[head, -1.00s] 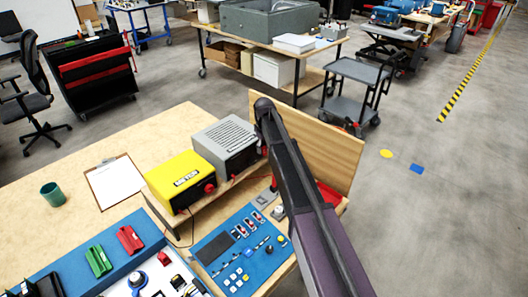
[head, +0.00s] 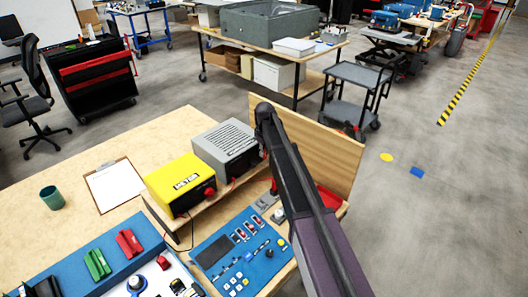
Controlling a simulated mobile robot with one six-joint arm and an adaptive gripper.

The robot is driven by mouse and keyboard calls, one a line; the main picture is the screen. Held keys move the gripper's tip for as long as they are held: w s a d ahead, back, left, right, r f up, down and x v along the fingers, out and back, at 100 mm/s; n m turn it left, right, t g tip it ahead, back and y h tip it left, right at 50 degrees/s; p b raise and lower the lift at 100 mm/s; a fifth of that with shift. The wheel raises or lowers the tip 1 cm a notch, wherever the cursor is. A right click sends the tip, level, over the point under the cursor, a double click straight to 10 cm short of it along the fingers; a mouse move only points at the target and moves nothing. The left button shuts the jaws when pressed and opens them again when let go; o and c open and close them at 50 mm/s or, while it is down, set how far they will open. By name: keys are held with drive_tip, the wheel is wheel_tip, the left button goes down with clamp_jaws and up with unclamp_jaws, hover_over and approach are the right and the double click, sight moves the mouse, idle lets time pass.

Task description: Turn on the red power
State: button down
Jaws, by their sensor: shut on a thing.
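A blue control panel (head: 222,268) lies on the bench, with small red-marked switches (head: 240,233), white buttons (head: 236,283) and a yellow knob (head: 282,243). My arm crosses in front of the panel's right side. My gripper is hidden behind it.
A wooden board (head: 325,140) stands upright behind my arm. A red bin (head: 329,197) is partly hidden at right. A clipboard (head: 113,186) and green cup (head: 51,197) lie left. A blue-edged tray (head: 85,255) holds red and green parts. Open floor lies right.

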drive_tip(key=shift+s+d+f+t+y, duration=0.15)
drive_tip(key=shift+s+t+y, duration=0.15)
drive_tip(key=shift+t+y, duration=0.3)
drive_tip(key=t+y+b, duration=0.2)
drive_tip(key=shift+d+y, duration=0.1)
drive_tip(key=shift+y, duration=0.2)
drive_tip(key=c, duration=0.5)
unclamp_jaws()
drive_tip(key=shift+w, duration=0.15)
